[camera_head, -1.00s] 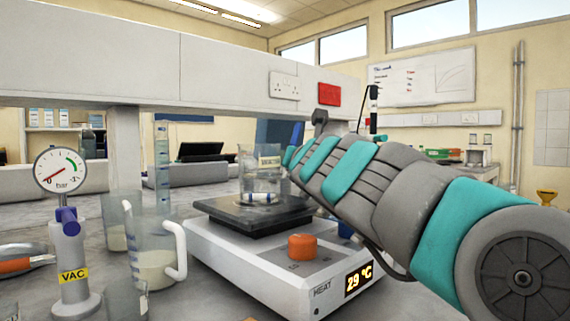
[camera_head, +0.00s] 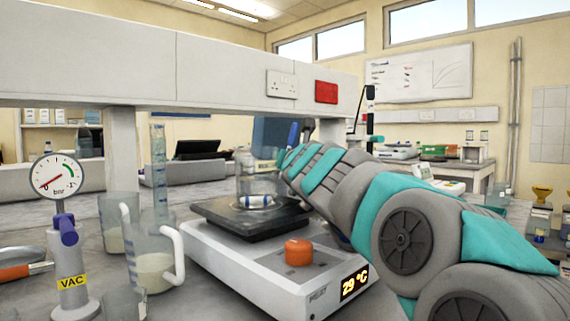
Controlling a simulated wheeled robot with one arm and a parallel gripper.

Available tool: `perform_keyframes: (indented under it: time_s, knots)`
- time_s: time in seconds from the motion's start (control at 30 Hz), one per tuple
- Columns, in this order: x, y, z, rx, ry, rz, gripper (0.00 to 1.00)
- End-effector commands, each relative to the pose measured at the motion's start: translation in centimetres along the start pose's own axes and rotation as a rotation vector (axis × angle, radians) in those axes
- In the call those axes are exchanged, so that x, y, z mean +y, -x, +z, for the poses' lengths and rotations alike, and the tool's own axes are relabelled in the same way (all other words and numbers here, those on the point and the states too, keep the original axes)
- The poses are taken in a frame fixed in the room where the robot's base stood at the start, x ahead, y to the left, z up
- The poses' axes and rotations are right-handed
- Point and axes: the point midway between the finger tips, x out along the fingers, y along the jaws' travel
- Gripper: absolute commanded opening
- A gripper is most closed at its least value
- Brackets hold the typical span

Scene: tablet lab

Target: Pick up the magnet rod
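I cannot pick out the magnet rod for certain. A thin upright dark piece with a black top (camera_head: 370,92) shows beyond my arm, and its lower part is hidden. A small white-and-blue stir bar (camera_head: 256,201) lies in the clear glass beaker (camera_head: 246,178) on the hotplate's black top. My arm reaches from the lower right toward the back. Only a small grey part of my gripper (camera_head: 307,128) shows at its far end, right of the beaker. A narrow blue piece (camera_head: 293,133) shows beside it. The fingertips are hidden, so I cannot see what they hold.
The white hotplate (camera_head: 265,268) has an orange knob (camera_head: 298,252) and reads 29 °C. Jugs with pale liquid (camera_head: 154,270), a tall cylinder (camera_head: 159,165) and a vacuum gauge (camera_head: 58,177) stand to the left. A white shelf (camera_head: 150,70) crosses above the bench.

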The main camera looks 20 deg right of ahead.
Motion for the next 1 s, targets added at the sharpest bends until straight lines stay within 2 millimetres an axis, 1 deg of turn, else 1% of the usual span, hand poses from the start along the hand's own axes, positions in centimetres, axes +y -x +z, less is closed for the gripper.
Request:
perform_keyframes:
  time_s: [0.03, 0.07, 0.47, 1.0]
  knots:
    - [0.01, 0.02, 0.01, 0.0, 0.0, 0.0, 0.49]
    - [0.01, 0.02, 0.01, 0.0, 0.0, 0.0, 0.45]
    - [0.03, 0.04, 0.03, -0.001, 0.0, 0.001, 0.0]
    - [0.03, 0.05, 0.05, -0.001, 0.0, 0.001, 0.0]
